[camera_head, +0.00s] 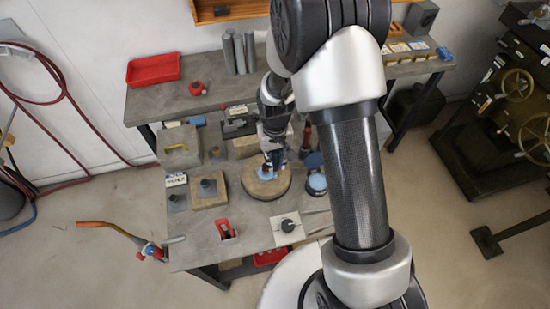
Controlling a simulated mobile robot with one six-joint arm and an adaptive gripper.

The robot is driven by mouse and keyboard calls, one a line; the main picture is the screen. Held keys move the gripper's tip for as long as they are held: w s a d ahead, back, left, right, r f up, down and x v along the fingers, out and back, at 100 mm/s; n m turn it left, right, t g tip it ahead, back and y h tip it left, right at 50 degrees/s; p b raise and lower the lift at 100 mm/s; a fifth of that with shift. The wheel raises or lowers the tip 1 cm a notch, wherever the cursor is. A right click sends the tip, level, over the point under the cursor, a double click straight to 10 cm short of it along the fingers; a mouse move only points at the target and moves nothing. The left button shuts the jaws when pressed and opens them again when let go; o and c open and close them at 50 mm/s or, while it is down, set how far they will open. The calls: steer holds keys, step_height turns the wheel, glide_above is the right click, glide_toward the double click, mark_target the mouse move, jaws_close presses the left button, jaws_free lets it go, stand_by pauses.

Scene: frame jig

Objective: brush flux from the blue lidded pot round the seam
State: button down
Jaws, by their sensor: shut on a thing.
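My gripper (273,160) is at the end of the arm, above the round tan block (279,188) on the bench. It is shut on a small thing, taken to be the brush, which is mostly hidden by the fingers. A light-blue patch (265,174) shows just under the fingertips; I cannot tell whether the brush touches it. A blue pot (317,184) stands right of the round block, with a light-blue top. A dark blue piece (313,160) lies just behind it, maybe its lid. The seam is too small to make out.
The grey bench (196,247) is crowded. A red tray (153,70) is on the back shelf.

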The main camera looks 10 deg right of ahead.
step_height(320, 180, up, 7)
steer(key=p, duration=0.4)
steer(key=shift+f, duration=0.15)
steer(key=shift+f, duration=0.1)
